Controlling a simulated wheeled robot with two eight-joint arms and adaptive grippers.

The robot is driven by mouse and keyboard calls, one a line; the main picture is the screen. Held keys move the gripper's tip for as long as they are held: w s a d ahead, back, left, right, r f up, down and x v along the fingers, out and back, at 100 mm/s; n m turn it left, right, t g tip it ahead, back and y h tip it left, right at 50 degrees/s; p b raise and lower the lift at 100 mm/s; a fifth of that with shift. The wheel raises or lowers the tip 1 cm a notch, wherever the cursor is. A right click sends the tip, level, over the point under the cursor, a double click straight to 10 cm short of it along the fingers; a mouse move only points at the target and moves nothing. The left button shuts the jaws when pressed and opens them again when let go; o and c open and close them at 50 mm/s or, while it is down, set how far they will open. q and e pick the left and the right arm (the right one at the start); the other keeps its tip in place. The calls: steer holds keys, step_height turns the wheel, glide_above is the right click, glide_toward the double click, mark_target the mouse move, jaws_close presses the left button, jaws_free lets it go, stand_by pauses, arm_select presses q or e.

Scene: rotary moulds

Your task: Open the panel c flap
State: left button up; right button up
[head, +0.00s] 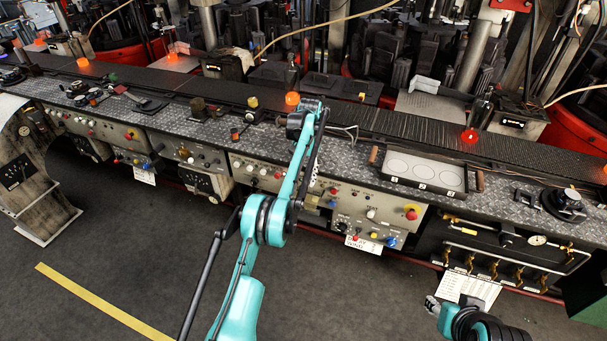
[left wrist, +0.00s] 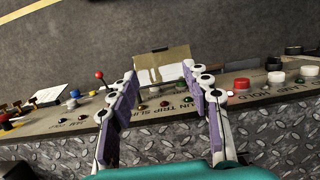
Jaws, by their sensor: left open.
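The control panel (head: 345,200) below the ledge carries knobs and buttons. My right gripper (head: 433,305) is low at the bottom right, apart from the console; its fingers are unclear.
The patterned metal ledge (head: 215,120) runs along the console. A tray with three round discs (head: 422,174) sits on it to the right. Orange lamps (head: 292,98) stand along the dark conveyor (head: 395,125). The floor (head: 120,250) in front is clear.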

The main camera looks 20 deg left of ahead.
arm_select(q)
steer(key=shift+v, duration=0.8)
steer(key=shift+s, duration=0.1)
